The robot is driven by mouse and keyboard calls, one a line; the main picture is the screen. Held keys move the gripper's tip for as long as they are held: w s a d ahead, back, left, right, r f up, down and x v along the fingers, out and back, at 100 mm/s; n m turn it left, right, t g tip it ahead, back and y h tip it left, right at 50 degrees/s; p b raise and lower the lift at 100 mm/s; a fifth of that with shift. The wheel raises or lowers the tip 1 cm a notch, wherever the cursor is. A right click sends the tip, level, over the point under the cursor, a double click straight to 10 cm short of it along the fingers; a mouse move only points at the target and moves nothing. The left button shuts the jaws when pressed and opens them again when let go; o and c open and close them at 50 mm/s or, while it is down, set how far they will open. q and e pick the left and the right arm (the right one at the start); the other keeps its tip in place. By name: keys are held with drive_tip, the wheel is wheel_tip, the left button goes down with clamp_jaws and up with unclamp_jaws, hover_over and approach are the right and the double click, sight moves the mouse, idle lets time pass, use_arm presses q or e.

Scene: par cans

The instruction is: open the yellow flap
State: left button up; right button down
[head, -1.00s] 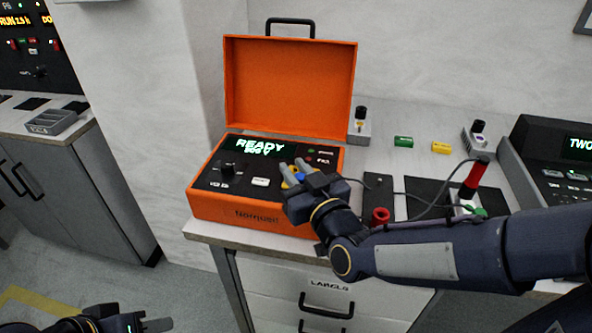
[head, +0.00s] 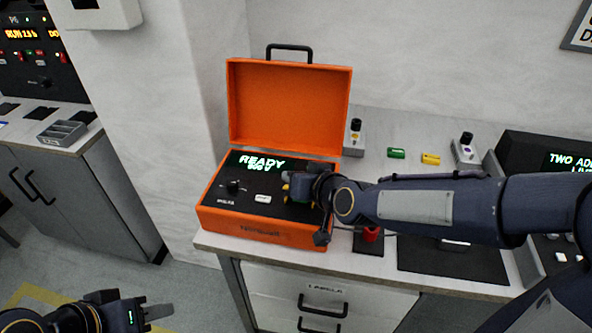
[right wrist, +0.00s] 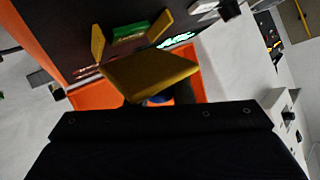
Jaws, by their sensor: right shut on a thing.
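The yellow flap (right wrist: 150,72) is on the dark panel of the orange case (head: 250,228). In the right wrist view it stands tilted up off the panel, with a green button (right wrist: 130,32) showing between two small yellow side pieces. In the head view only bits of yellow show beside my right gripper (head: 292,188), which hides the rest. The right gripper is at the flap and shut on it; its fingertips are mostly hidden. My left gripper (head: 158,314) is low at the left, away from the case; its finger gap is not clear.
The case's lid (head: 288,105) stands open behind the panel. The panel has a black knob (head: 233,186), a white button (head: 263,198) and a lit READY display. A red cylinder (head: 371,234) stands right of the case, under my right arm. Green (head: 397,153) and yellow (head: 431,159) blocks lie farther back.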

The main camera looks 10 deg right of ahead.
drive_tip(key=g, duration=0.1)
drive_tip(key=w+m+g+p, duration=0.2)
drive_tip(key=shift+d+r+g, duration=0.3)
drive_tip(key=shift+d+r, duration=0.05)
drive_tip(key=shift+r, duration=0.05)
drive_tip(key=g+p, duration=0.1)
drive_tip(key=g+y+p, duration=0.1)
drive_tip(key=shift+w+d+m+p, duration=0.15)
drive_tip(key=shift+w+m+p, duration=0.2)
drive_tip(key=shift+w+m, duration=0.05)
drive_tip(key=g+p, duration=0.1)
drive_tip(key=w+m+g+p, duration=0.1)
drive_tip(key=p, duration=0.1)
drive_tip(key=shift+d+f+g+y, duration=0.15)
drive_tip(key=shift+f+g+y, duration=0.15)
drive_tip(key=shift+g+y, duration=0.1)
drive_tip(key=shift+w+f+m+g+p, duration=0.25)
drive_tip(key=shift+f+m+g+p, duration=0.15)
drive_tip(key=shift+g+p, duration=0.5)
drive_tip(key=shift+y, duration=0.3)
drive_tip(key=c, duration=1.3)
unclamp_jaws()
drive_tip(key=shift+o, duration=0.2)
drive_tip(key=shift+d+r, duration=0.1)
drive_tip(key=v, duration=0.7)
drive_tip(key=shift+d+r, duration=0.15)
drive_tip(key=shift+r, duration=0.1)
